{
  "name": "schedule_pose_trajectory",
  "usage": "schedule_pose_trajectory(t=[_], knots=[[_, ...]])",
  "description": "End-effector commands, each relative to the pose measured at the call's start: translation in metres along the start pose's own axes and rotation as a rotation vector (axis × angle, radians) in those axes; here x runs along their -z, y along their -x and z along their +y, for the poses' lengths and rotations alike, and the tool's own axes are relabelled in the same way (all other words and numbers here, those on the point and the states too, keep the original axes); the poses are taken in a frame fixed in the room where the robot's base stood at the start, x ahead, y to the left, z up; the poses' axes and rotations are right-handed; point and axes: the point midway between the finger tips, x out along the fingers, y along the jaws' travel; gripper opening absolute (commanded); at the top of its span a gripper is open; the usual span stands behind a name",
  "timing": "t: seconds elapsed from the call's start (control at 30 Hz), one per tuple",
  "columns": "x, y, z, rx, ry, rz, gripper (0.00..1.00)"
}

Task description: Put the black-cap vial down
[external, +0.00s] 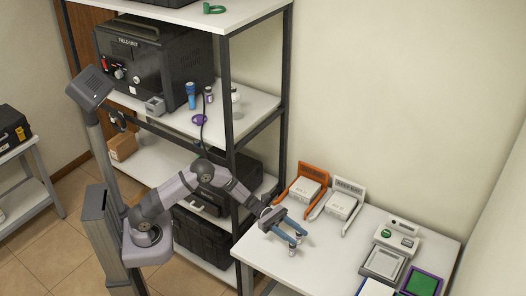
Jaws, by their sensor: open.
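My gripper (298,238) is over the left part of the white table (330,262), with its blue fingers apart and pointing down to the right. A small pale-and-dark thing shows at the fingertips. It may be the black-cap vial, but it is too small and too covered by the fingers to be sure. I cannot tell whether it touches the table. A small vial with a dark top (208,95) stands on the middle shelf, beside a blue bottle (191,96).
An orange tray (283,192) and a white tray (319,208) stand at the table's back. A device with a green button (397,236), a grey tray (383,264) and a purple-rimmed green tray (421,283) are at the right. The table's middle is clear. The shelf rack's post (233,200) is close to my arm.

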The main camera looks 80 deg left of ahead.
Motion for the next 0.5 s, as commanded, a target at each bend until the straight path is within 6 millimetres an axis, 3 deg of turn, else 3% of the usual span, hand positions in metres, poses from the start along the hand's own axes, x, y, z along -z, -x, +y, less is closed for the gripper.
schedule_pose_trajectory(t=[0.17, 0.27, 0.37, 0.5], knots=[[-0.001, -0.001, -0.011, 0.031, -0.022, 0.027, 0.42], [0.001, -0.002, -0.032, 0.093, -0.068, 0.083, 0.42], [0.005, 0.003, -0.069, 0.202, -0.153, 0.179, 0.42], [0.018, 0.030, -0.137, 0.428, -0.349, 0.361, 0.42]])
